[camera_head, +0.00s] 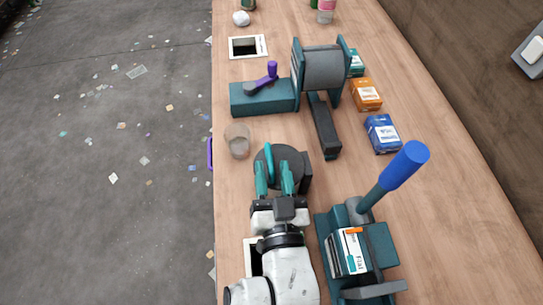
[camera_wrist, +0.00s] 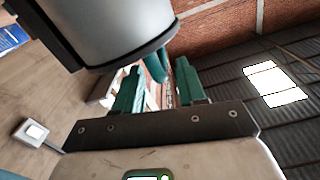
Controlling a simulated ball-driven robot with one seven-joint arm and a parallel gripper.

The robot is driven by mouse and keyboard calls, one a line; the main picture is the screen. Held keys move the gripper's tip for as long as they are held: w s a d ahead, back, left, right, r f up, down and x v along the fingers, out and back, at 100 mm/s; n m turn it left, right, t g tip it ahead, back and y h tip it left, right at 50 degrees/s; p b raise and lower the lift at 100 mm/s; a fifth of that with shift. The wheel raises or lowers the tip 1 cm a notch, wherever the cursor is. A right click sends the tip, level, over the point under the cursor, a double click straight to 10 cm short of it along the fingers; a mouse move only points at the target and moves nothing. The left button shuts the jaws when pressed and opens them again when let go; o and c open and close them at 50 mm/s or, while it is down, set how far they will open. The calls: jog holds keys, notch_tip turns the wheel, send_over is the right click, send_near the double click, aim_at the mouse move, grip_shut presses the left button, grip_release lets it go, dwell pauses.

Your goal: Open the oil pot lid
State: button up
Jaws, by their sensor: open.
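The oil pot (camera_head: 290,157) looks like a dark round body with a block at its right side, on the bench in the head view. A teal curved piece (camera_head: 268,153), likely the lid handle, stands at its left front. My gripper (camera_head: 274,174) is open, its two teal fingers at the near side of the pot, partly covering it. In the wrist view a grey cylinder with a dark rim (camera_wrist: 115,30), probably the pot, fills the upper left. The teal curved piece (camera_wrist: 155,62) shows between the open fingertips (camera_wrist: 159,72); contact cannot be told.
A clear glass (camera_head: 237,141) stands left of the pot. A teal machine with a blue-handled lever (camera_head: 392,179) is close at the right. A drum machine (camera_head: 324,68) stands behind, with blue (camera_head: 382,133) and orange (camera_head: 366,94) boxes beside it. The bench's left edge is near.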

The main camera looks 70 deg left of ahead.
jog(key=shift+x, duration=1.35)
jog(key=shift+c, duration=0.2)
jog(key=shift+s, duration=0.1)
grip_shut()
